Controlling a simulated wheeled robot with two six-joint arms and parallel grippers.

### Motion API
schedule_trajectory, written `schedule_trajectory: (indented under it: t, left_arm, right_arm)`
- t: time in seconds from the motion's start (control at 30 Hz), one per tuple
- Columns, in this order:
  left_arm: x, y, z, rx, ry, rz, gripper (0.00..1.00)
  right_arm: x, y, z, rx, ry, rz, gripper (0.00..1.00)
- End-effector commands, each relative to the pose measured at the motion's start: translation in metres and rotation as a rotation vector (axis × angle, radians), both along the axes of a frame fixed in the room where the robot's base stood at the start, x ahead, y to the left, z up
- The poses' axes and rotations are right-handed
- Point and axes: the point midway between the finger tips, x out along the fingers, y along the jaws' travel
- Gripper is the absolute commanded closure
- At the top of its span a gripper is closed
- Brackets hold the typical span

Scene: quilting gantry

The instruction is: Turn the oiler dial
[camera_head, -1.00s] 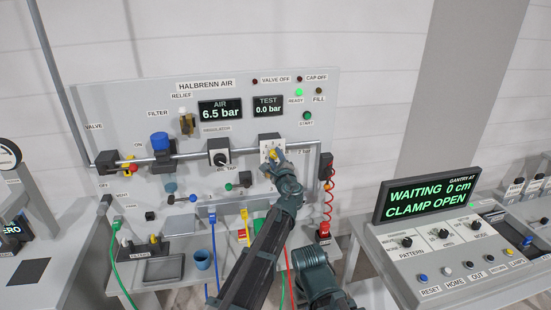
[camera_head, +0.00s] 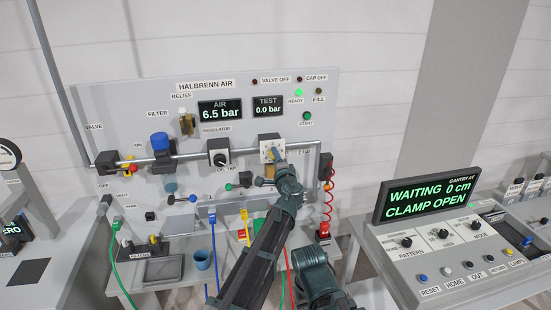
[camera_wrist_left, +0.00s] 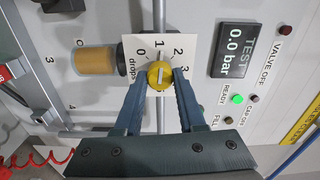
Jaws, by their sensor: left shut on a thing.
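In the wrist view, the line runs roughly up and down, with the 1 above the knob. My left gripper (camera_wrist_left: 160,80) is shut on the dial, one finger on each side. In the head view, my left gripper (camera_head: 279,158) reaches the white plate (camera_head: 265,147) on the panel's right half and largely hides the dial.
An amber bowl (camera_wrist_left: 97,60) sits close beside the plate. The regulator knob (camera_head: 220,159) is to the left on the same pipe. A coiled red hose (camera_head: 328,205) hangs to the right. The gantry console (camera_head: 380,240) stands at the right.

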Motion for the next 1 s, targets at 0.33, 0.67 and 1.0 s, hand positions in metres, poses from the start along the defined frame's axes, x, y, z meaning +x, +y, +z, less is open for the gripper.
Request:
schedule_trajectory:
  t: [0.33, 0.67, 1.0]
  left_arm:
    - [-0.0016, 0.0001, -0.0008, -0.103, -0.028, 0.001, 1.00]
    - [-0.0018, 0.0000, -0.0010, -0.117, -0.032, 0.001, 1.00]
    - [-0.0014, 0.0001, -0.0007, -0.114, -0.032, 0.000, 0.31]
  right_arm:
    - [0.0000, 0.0000, -0.0004, 0.000, 0.000, 0.000, 1.00]
    - [0.0000, -0.0001, -0.0005, 0.000, 0.000, 0.000, 1.00]
    - [0.0000, 0.0000, -0.0004, 0.000, 0.000, 0.000, 1.00]
